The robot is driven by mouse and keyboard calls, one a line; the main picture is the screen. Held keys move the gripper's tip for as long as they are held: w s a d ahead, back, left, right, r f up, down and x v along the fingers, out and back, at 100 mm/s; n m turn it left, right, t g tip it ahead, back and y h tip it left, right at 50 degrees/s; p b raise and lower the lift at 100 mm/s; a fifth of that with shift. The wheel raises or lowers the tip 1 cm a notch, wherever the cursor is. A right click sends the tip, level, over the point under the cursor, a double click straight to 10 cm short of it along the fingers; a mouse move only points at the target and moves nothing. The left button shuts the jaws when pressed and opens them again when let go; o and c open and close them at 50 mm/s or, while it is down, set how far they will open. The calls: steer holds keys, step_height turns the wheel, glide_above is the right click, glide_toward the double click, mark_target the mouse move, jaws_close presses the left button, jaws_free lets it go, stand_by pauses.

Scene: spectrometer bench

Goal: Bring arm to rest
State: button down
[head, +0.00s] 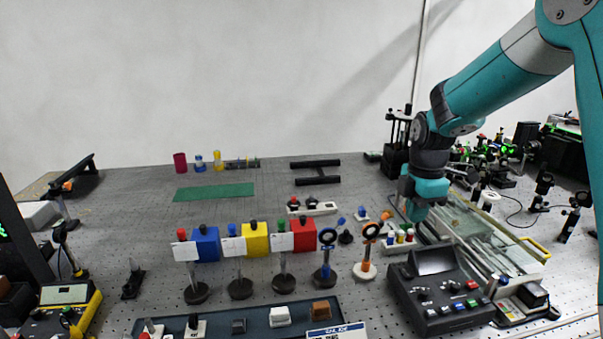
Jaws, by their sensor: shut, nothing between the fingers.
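My teal arm comes in from the upper right in the head view. My gripper (416,206) points down over the right-centre of the bench (120,222). It hangs above the area behind the black control box (440,285), close to a small rack with coloured caps (400,237). The fingers are small and partly lost against the dark parts behind them. They are shut, and I see nothing held. I cannot tell the exact height of the fingertips above the rack.
A glass-topped rail unit (490,240) lies right of my gripper. Ring-shaped posts, the orange one (367,252) among them, stand left of it. Blue, yellow and red boxes (255,239) stand mid-bench. A long tray (255,318) lies in front.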

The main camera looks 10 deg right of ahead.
steer(key=s+a+r+m+y, duration=0.1)
steer(key=s+a+r+m, duration=0.2)
steer(key=s+a, duration=0.3)
steer(key=s+a+r+m+y, duration=0.1)
steer(key=s+a+r+m, duration=0.15)
steer(key=s+a, duration=0.45)
steer(key=s+a+r+m+y, duration=0.2)
steer(key=s+a+m, duration=0.2)
steer(key=s+a, duration=0.5)
steer(key=s, duration=0.2)
steer(key=shift+s+a+r+m, duration=0.25)
steer(key=shift+s+m, duration=0.1)
steer(key=shift+s, duration=0.05)
